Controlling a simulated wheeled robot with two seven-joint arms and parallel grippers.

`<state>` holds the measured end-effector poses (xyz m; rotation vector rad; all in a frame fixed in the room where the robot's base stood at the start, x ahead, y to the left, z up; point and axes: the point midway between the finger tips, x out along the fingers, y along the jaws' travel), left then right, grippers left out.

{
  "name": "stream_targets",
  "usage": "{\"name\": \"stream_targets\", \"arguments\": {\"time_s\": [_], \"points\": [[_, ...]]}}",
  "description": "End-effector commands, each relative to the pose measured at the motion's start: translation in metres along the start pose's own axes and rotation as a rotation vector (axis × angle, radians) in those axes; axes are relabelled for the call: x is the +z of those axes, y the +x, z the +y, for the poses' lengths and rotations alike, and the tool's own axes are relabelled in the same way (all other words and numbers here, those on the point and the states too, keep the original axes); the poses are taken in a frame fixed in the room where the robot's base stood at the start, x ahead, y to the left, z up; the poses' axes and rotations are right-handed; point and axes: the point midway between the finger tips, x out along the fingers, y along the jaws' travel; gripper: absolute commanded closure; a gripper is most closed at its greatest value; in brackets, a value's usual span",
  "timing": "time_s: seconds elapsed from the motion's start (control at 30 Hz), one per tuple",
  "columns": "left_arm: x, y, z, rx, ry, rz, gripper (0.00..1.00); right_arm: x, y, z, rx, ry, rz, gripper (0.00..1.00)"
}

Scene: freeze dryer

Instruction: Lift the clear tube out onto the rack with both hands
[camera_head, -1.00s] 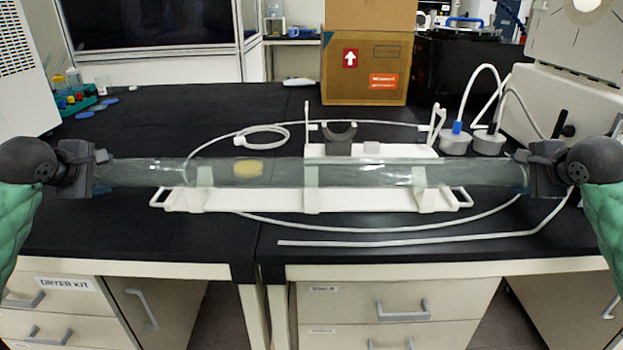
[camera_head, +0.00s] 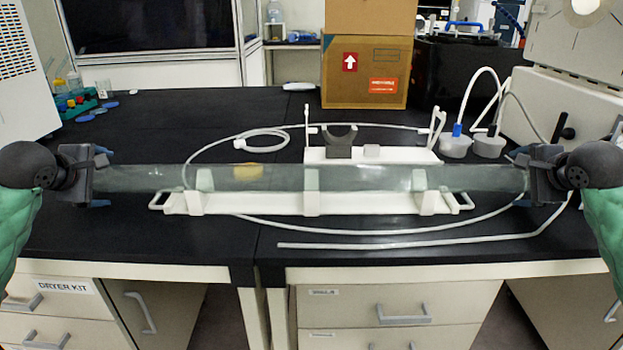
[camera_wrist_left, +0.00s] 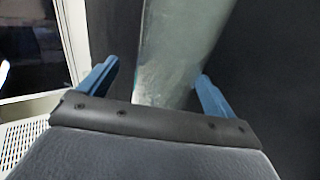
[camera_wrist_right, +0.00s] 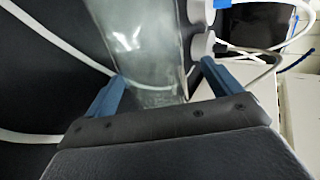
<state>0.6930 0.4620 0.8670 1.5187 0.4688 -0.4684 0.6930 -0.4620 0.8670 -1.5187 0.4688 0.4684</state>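The clear tube (camera_head: 370,178) is long and lies level, left to right, along the white rack (camera_head: 265,203), whose upright supports show at its front. It appears to rest in them. A yellowish patch (camera_head: 248,172) shows inside the tube. My left gripper (camera_head: 101,177) is at the tube's left end, its blue fingers spread above and below it. My right gripper (camera_head: 521,177) is likewise open around the right end. In the left wrist view the tube (camera_wrist_left: 180,50) lies between the spread fingers; in the right wrist view the tube (camera_wrist_right: 140,45) does too.
A thin white hose (camera_head: 400,243) curves on the black bench around the rack. A cardboard box (camera_head: 350,85) stands behind. A tube holder (camera_head: 78,103) sits at the far left.

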Motion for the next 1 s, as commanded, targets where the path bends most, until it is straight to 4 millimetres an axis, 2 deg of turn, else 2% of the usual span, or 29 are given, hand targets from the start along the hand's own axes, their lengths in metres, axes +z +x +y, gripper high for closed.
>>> {"name": "stream_targets", "arguments": {"time_s": [0.07,0.13,0.3,0.37,0.6,1.0], "points": [[0.000,0.001,-0.001,-0.001,0.000,0.000,0.09,0.000,0.001,0.001,0.001,0.000,0.000,0.09],[0.000,0.001,-0.001,-0.001,0.000,0.000,0.00,0.000,0.001,0.001,0.001,0.000,0.000,0.09],[0.000,0.002,-0.003,-0.007,0.006,0.001,0.00,0.000,0.001,0.002,0.002,0.000,0.000,0.08],[0.000,0.002,-0.004,-0.007,0.006,0.001,0.00,0.000,0.001,0.002,0.002,0.000,0.000,0.00],[0.000,0.002,-0.004,-0.007,0.003,0.001,0.00,0.000,0.002,0.004,0.008,-0.005,0.002,0.00],[0.000,-0.035,-0.002,-0.003,0.001,0.001,0.00,0.000,-0.035,0.002,0.004,-0.002,0.001,0.00]]}}
